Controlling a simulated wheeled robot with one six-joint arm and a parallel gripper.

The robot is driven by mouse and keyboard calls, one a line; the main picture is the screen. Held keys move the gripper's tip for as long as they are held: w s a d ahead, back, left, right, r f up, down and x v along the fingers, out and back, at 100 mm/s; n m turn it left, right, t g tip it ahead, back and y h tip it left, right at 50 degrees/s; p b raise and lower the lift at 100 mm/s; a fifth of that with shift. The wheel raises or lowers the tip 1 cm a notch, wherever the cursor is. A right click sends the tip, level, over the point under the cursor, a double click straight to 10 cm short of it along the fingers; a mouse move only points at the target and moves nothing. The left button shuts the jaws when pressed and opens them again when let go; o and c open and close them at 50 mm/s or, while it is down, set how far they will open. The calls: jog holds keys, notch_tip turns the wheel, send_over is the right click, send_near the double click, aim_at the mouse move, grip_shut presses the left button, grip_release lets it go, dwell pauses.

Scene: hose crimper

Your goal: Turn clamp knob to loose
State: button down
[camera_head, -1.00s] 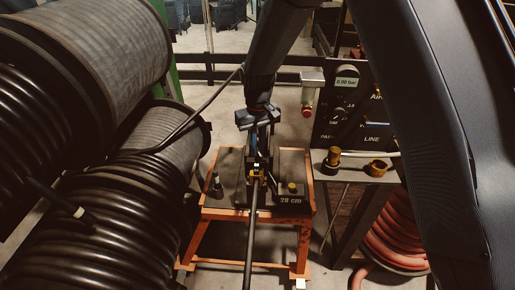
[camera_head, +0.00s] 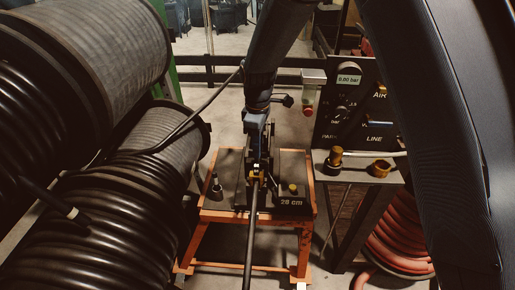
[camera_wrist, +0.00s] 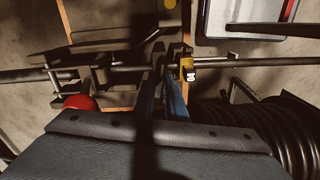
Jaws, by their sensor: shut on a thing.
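In the head view my gripper (camera_head: 258,160) points down at the crimper bench (camera_head: 233,216), just behind the yellow fitting (camera_head: 256,175) at the end of the black hose (camera_head: 251,235). In the wrist view the fingers (camera_wrist: 166,78) are close together on the clamp, beside the yellow fitting (camera_wrist: 187,68). They are shut on what appears to be the clamp knob, which the fingers and shadow mostly hide. I cannot read the knob's turn angle. The hose (camera_wrist: 260,62) runs to the right from the fitting.
A red ball (camera_wrist: 78,102) is left of the fingers in the wrist view. The "28 cm" block (camera_head: 292,202) is on the bench's right. Large hose reels (camera_head: 85,220) crowd the left. A gauge panel (camera_head: 348,115) and a side table with brass fittings (camera_head: 380,168) stand right.

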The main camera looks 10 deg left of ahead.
jog(key=shift+n, duration=1.1)
jog(key=c, duration=1.8)
grip_release()
jog(key=shift+r, duration=0.1)
notch_tip(320, 180, up, 8)
jog(key=shift+f+b, duration=0.15)
jog(key=shift+b, duration=0.9)
